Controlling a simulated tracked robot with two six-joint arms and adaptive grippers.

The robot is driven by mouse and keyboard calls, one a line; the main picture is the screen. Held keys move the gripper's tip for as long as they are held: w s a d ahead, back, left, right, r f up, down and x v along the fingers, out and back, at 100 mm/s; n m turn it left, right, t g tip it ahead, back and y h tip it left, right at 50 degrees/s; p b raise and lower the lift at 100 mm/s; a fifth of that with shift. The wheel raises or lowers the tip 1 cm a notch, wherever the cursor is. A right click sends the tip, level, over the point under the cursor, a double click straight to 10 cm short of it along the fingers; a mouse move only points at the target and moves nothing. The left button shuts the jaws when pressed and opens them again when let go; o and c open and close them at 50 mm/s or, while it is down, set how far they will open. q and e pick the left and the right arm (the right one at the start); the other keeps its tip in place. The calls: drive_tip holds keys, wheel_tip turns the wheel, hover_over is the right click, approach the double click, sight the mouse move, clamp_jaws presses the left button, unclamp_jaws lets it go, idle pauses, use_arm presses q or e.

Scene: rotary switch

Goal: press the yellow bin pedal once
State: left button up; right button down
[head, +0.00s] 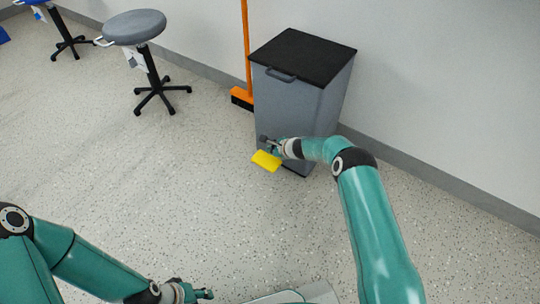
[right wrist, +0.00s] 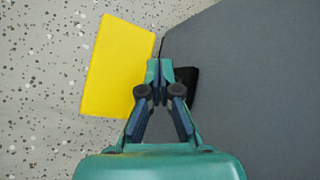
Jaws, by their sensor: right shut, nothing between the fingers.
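The yellow pedal (head: 266,161) sticks out low at the front of the grey bin (head: 305,105), whose black lid (head: 305,56) is down. My right gripper (head: 266,143) is shut and empty, in front of the bin's lower part and over the pedal's back edge in the head view. In the right wrist view the pedal (right wrist: 118,68) lies to the left of the shut fingertips (right wrist: 159,66), and the bin's grey face (right wrist: 255,70) fills the right side. I cannot tell whether the fingertips touch the pedal. My left gripper (head: 205,294) is low at the bottom edge, far from the bin, its jaws too small to judge.
An orange broom (head: 246,50) stands against the wall just left of the bin. A grey stool (head: 137,28) on a black base stands further left, with a blue stool behind it. The speckled floor (head: 180,190) before the bin is clear.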

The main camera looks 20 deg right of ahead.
drive_tip(key=shift+f+b, duration=0.35)
drive_tip(key=shift+b, duration=0.1)
drive_tip(key=shift+s+a+f+b, duration=0.1)
drive_tip(key=shift+f+b, duration=0.05)
drive_tip(key=shift+f, duration=0.45)
drive_tip(key=shift+s+a+f+b, duration=0.1)
drive_tip(key=shift+f+b, duration=0.05)
drive_tip(key=shift+f, duration=0.4)
idle(0.6)
drive_tip(key=shift+f, duration=0.95)
idle(0.8)
drive_tip(key=shift+a+r, duration=0.1)
idle(0.4)
drive_tip(key=shift+a+r+p, duration=0.1)
drive_tip(key=shift+r+p, duration=0.85)
drive_tip(key=shift+r, duration=0.15)
drive_tip(key=shift+w+d+r+p, duration=0.1)
drive_tip(key=shift+d+r+p, duration=0.1)
drive_tip(key=shift+r+p, duration=0.75)
drive_tip(key=shift+r, duration=0.25)
